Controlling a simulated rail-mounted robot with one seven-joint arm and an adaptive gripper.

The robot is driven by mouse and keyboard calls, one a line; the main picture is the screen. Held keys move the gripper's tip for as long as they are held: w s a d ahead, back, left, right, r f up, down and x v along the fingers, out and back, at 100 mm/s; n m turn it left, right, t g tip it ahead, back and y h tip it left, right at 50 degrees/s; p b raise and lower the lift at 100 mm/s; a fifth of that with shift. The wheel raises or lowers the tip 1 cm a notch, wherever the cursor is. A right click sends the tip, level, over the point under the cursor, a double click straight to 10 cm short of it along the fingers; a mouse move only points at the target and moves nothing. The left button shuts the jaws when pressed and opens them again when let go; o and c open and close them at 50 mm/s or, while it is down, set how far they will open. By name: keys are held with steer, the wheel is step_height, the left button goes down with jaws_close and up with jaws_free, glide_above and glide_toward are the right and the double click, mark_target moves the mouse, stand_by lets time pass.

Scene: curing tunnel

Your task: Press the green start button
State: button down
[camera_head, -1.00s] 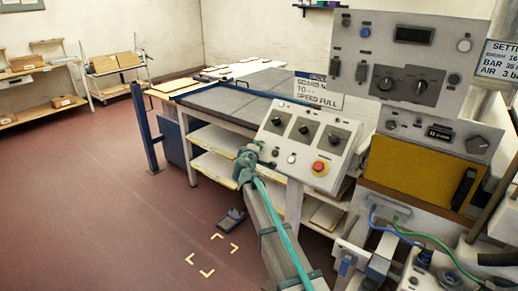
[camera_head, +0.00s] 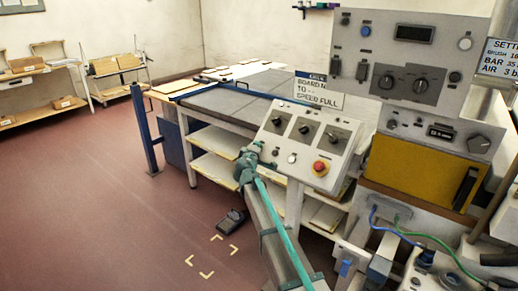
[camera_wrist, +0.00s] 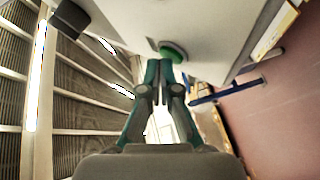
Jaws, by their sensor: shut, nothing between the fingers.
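The green button (camera_wrist: 173,51) shows in the wrist view on the underside-looking pale face of the control panel, just beyond my fingertips. My gripper (camera_wrist: 160,66) is shut and empty, its teal and grey fingers together just left of and below the button in the picture. I cannot tell whether the tips touch it. In the head view my gripper (camera_head: 247,158) is at the lower left edge of the sloped control panel (camera_head: 308,142). The green button is not visible there and seems hidden behind my gripper.
A grey-topped table (camera_head: 225,103) stands behind. A yellow panel (camera_head: 412,168) is at right. The floor at left is open.

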steer(key=shift+w+f, duration=0.1)
steer(key=shift+f, duration=0.1)
steer(key=shift+r, duration=0.1)
stand_by(0.5)
steer(key=shift+s+a+r, duration=0.25)
steer(key=shift+s+r, duration=0.2)
steer(key=shift+r, duration=0.05)
steer(key=shift+r, duration=0.1)
steer(key=s+a+r, duration=0.2)
steer(key=s+r, duration=0.1)
steer(key=shift+r, duration=0.2)
stand_by(0.4)
steer(key=shift+d, duration=0.1)
stand_by(0.3)
